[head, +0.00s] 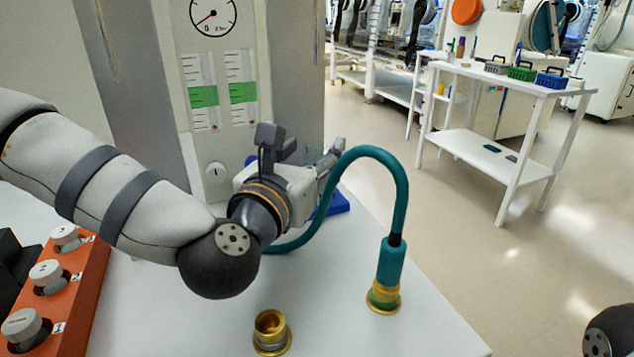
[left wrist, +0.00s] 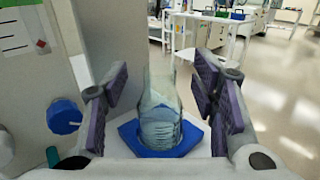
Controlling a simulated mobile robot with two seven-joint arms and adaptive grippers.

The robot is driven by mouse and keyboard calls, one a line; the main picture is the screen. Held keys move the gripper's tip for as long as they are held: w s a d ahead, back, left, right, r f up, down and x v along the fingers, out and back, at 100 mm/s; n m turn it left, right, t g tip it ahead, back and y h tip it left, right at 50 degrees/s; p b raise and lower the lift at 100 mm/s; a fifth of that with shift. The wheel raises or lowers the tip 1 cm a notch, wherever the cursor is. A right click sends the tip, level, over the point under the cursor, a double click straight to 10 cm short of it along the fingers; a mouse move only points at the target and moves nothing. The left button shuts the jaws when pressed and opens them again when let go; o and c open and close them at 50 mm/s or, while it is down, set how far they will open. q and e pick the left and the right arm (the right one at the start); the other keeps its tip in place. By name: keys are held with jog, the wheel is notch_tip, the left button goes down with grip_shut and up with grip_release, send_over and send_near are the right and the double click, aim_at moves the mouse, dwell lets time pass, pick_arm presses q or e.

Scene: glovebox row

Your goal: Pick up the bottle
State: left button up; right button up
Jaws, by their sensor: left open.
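The bottle (left wrist: 160,112) is clear glass and stands upright on a blue base (left wrist: 190,138) in the left wrist view. My left gripper (left wrist: 162,95) is open, with one finger to each side of the bottle in that view. I cannot tell whether the bottle is fully between the fingertips. In the head view my left gripper (head: 300,160) reaches over the white table toward the panel, and the bottle is hidden behind it. A bit of the blue base (head: 338,204) shows beside it. My right gripper is not in view.
A teal hose (head: 400,190) arches close by the left gripper to a brass fitting (head: 383,298). An empty brass socket (head: 271,333) stands in front. An orange knob block (head: 85,290) is at left. A blue knob (left wrist: 64,117) sits left of the gripper.

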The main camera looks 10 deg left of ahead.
pick_arm(q)
jog(key=w, duration=0.2)
jog(key=shift+w+d, duration=0.15)
jog(key=shift+w, duration=0.15)
grip_shut()
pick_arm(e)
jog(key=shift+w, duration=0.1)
pick_arm(q)
jog(key=shift+r, duration=0.1)
jog(key=s+d+r+p, duration=0.2)
jog(key=s+r+p, duration=0.3)
jog(key=s+r, duration=0.8)
jog(key=shift+s+d+p, duration=0.35)
jog(key=shift+s, duration=0.1)
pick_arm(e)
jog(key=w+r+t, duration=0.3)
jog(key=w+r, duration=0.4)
